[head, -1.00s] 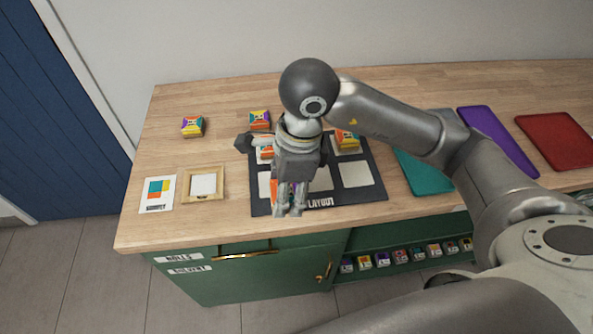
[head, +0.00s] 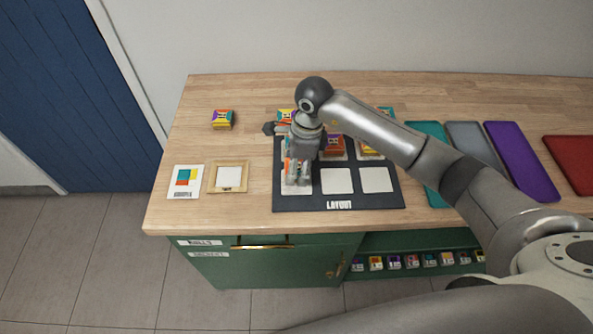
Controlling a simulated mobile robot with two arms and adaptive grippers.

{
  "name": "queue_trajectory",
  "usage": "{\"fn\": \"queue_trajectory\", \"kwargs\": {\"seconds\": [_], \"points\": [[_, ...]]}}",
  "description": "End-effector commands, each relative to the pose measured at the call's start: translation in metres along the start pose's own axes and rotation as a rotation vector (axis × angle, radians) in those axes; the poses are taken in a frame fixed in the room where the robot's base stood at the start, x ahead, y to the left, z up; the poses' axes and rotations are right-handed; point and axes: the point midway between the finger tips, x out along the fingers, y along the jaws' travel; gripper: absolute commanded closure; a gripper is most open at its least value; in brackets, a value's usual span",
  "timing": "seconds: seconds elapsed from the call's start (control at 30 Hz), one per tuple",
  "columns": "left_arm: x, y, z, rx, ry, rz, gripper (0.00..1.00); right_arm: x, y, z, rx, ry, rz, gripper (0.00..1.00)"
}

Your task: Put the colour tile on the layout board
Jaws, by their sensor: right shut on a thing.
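The dark layout board (head: 385,201) lies on the wooden counter, with pale square cells in two rows. My right gripper (head: 297,184) points down over its front left cell and is shut on a colour tile, which the fingers almost wholly hide. A sliver of orange shows at the fingers' left side. I cannot tell whether the held tile touches the board. Colour tiles sit in the back row, one in the middle cell (head: 334,146) and one in the right cell (head: 371,150). The back left cell is mostly hidden by my gripper. The front middle and right cells are bare. My left gripper is out of view.
A loose colour tile (head: 222,119) lies at the back left, and another (head: 286,115) lies behind the board. A pattern card (head: 186,182) and a wooden frame (head: 212,178) lie left of the board. Teal, grey, purple and red panels lie to the right.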

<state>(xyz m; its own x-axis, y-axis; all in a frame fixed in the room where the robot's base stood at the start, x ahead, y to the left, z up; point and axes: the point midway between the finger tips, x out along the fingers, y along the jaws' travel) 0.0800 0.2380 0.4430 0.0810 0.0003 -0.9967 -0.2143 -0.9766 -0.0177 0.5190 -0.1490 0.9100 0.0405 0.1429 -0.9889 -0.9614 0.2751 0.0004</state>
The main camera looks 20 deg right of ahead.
Motion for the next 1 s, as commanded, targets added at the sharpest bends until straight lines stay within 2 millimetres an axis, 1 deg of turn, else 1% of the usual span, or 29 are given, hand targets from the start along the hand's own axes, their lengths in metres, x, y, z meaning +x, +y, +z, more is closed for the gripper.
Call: {"fn": "queue_trajectory", "kwargs": {"seconds": [0.03, 0.07, 0.2, 0.3, 0.47, 0.6, 0.63, 0.77, 0.8, 1.0], "points": [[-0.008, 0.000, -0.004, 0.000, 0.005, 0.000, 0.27, 0.005, 0.001, -0.001, 0.003, 0.001, 0.006, 0.73], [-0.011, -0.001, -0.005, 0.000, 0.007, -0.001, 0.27, 0.009, 0.002, -0.001, 0.002, 0.001, 0.006, 0.73], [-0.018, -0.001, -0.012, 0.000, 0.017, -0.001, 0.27, 0.026, 0.001, -0.004, 0.001, 0.000, 0.003, 0.73], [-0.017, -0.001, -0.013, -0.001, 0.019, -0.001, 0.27, 0.029, 0.000, -0.004, 0.001, -0.001, -0.001, 0.73], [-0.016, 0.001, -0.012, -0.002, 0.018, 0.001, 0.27, 0.029, 0.000, -0.004, 0.000, -0.001, -0.001, 0.73], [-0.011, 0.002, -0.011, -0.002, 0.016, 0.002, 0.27, 0.034, 0.000, -0.005, 0.000, 0.000, -0.001, 0.73], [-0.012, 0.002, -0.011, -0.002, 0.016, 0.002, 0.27, 0.033, 0.000, -0.005, 0.000, 0.000, -0.001, 0.46], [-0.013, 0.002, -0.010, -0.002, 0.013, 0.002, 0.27, 0.032, 0.000, -0.005, 0.001, 0.000, 0.000, 0.30], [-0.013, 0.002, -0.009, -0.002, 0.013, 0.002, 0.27, 0.032, 0.000, -0.005, 0.001, 0.000, 0.000, 0.27], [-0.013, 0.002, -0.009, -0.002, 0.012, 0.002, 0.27, 0.032, 0.000, -0.005, 0.001, 0.000, 0.000, 0.27]]}}
